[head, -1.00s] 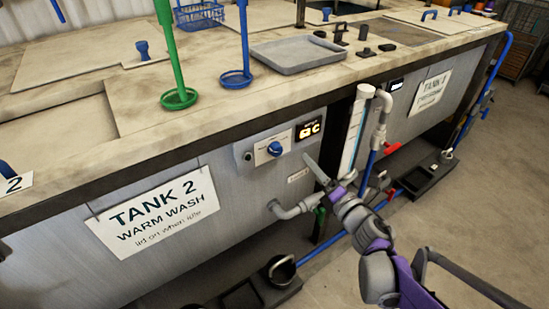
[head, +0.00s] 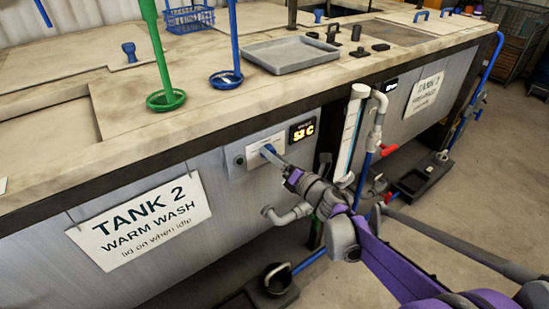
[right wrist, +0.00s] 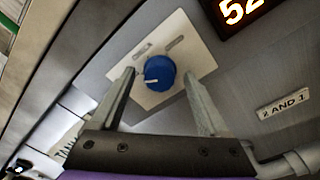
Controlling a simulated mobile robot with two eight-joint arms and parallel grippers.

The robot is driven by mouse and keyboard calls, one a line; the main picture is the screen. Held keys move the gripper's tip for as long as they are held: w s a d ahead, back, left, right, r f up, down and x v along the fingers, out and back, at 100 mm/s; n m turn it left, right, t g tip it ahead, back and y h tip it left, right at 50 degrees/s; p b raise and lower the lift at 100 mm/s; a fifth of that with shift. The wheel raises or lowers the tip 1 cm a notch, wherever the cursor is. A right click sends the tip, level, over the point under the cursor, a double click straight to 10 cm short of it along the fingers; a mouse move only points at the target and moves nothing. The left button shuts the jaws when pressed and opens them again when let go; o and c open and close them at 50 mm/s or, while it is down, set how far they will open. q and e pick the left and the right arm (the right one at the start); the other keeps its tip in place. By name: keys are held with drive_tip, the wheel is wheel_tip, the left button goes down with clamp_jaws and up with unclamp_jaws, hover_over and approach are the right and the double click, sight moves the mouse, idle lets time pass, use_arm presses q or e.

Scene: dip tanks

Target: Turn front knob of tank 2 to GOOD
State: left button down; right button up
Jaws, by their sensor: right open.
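The front knob (right wrist: 160,73) of tank 2 is blue and round, on a pale square plate (right wrist: 180,40) on the tank front. A short white mark shows on its left part in the right wrist view. The plate's lettering is too small to read. My right gripper (right wrist: 159,82) is open, its two fingers reaching toward the knob, one on each side; I cannot tell whether they touch it. The tank 2 sign (head: 140,222) reads "WARM WASH". My left gripper is not in view.
A lit display (head: 302,131) sits right of the knob, showing 52 in the wrist view. A grey pipe elbow (head: 288,214) juts out below. A white vertical pipe (head: 350,135) stands to the right. A grey tray (head: 290,54) lies on the tank top.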

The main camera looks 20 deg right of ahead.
clamp_jaws()
idle(0.5)
drive_tip(key=shift+m, duration=0.3)
drive_tip(key=m, duration=2.4)
drive_tip(key=shift+a+f+t+h, duration=0.2)
drive_tip(key=shift+t+h, duration=0.2)
